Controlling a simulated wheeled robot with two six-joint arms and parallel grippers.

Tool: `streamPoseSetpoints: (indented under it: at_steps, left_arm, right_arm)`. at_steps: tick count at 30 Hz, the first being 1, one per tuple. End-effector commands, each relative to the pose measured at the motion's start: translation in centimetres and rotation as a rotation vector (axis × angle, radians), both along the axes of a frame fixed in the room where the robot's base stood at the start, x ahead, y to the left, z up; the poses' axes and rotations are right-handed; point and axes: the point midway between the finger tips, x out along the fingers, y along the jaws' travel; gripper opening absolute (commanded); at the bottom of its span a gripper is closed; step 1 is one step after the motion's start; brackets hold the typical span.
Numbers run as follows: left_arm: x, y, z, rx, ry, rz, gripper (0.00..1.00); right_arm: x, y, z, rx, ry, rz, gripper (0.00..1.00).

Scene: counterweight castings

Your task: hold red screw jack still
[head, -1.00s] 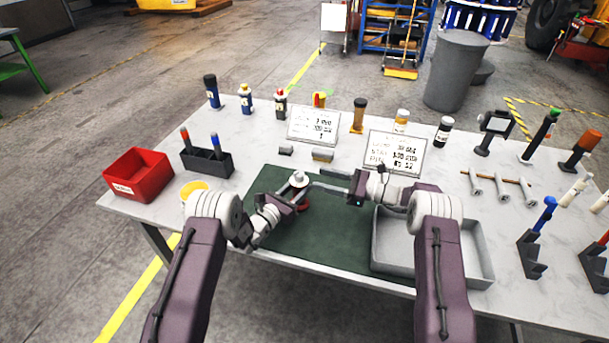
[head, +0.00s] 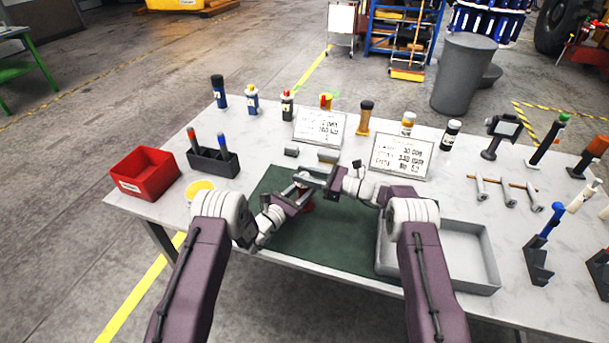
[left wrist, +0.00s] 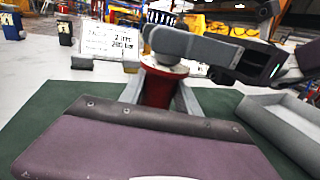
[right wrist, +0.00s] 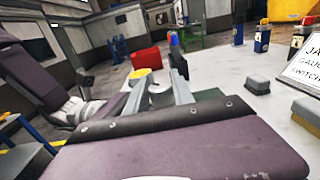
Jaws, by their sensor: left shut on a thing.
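The red screw jack (head: 308,207) stands on the green mat (head: 335,235). Its red body (left wrist: 157,88) and pale round top show in the left wrist view. My left gripper (head: 299,193) is shut on the red body, with one finger on each side. My right gripper (head: 318,178) reaches in from the right at the height of the jack's top. Its two fingers (right wrist: 161,92) stand apart in the right wrist view, around or just above the top; whether they touch it is unclear. The arms partly hide the jack in the head view.
A grey tray (head: 490,262) lies right of the mat. Small grey blocks (head: 291,152) and sign cards (head: 320,127) stand behind. A red bin (head: 146,193), a dark holder (head: 214,165) and a yellow disc (head: 200,188) are on the left. The mat's front is clear.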

Motion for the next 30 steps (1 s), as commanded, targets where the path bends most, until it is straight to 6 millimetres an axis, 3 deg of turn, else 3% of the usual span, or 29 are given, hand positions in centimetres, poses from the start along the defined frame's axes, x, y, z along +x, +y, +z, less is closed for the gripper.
streamPoseSetpoints:
  at_steps: [26, 27, 29, 30]
  left_arm:
    - [-0.13, -0.10, -0.10, 0.001, 0.002, -0.004, 0.00]
    - [-0.13, -0.10, -0.10, 0.001, 0.002, -0.004, 0.00]
    - [-0.12, -0.09, -0.11, 0.001, 0.002, -0.004, 0.00]
    - [-0.12, -0.09, -0.11, 0.000, 0.002, -0.003, 0.00]
  right_arm:
    - [0.19, -0.20, 0.04, 0.000, -0.001, 0.120, 0.00]
    - [0.19, -0.20, 0.04, -0.001, -0.001, 0.120, 0.35]
    - [0.19, -0.19, 0.03, -0.001, -0.001, 0.120, 0.51]
    - [0.16, -0.17, 0.03, -0.001, -0.001, 0.121, 0.51]
